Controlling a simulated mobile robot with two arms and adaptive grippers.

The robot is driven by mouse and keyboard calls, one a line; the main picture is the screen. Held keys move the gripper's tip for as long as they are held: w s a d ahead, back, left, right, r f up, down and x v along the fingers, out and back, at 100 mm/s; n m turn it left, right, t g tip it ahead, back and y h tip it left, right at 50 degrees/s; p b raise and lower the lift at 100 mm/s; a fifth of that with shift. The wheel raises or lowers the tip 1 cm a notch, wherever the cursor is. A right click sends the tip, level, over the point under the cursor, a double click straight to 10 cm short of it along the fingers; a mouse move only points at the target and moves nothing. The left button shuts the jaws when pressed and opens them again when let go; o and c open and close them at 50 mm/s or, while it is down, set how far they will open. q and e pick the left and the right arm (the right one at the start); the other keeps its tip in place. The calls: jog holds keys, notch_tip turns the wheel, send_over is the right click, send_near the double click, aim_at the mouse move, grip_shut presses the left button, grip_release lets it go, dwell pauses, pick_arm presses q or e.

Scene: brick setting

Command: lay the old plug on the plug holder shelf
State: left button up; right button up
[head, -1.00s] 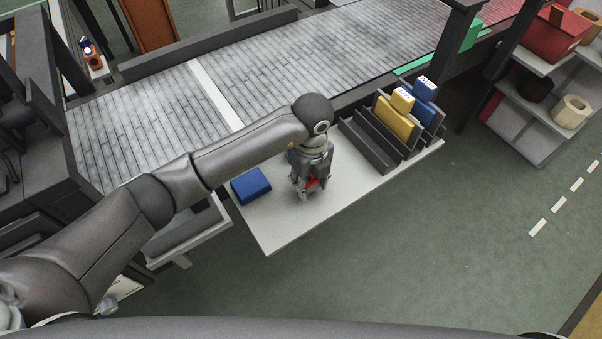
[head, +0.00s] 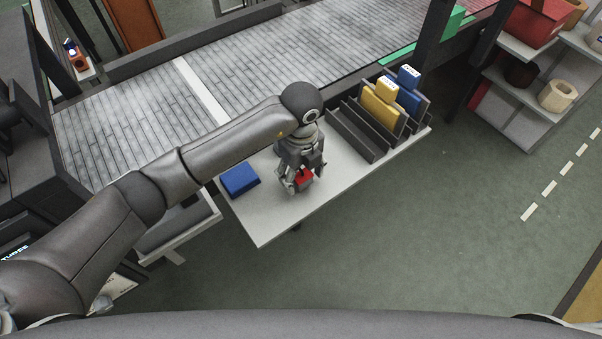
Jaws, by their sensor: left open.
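A small red piece (head: 304,176), which may be the old plug, is at the white shelf (head: 262,226), between the fingers of my left gripper (head: 302,186). The gripper points down over the shelf and is open. The fingers hide part of the red piece, so I cannot tell whether they touch it. A blue block (head: 239,179) lies flat on the shelf to the left. A dark slotted rack (head: 357,136) stands at the shelf's right end, with a yellow plug (head: 382,108) and a blue plug (head: 405,92) upright in its rear slots. My right gripper is out of view.
A grey conveyor (head: 130,130) runs behind the shelf, and a dark post (head: 430,60) stands behind the rack. A side rack (head: 525,95) at the upper right holds a red bin (head: 533,22). The green floor in front is clear.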

aim_at(301, 174)
pick_arm(q)
notch_tip(301, 174, up, 11)
jog(key=b, duration=0.2)
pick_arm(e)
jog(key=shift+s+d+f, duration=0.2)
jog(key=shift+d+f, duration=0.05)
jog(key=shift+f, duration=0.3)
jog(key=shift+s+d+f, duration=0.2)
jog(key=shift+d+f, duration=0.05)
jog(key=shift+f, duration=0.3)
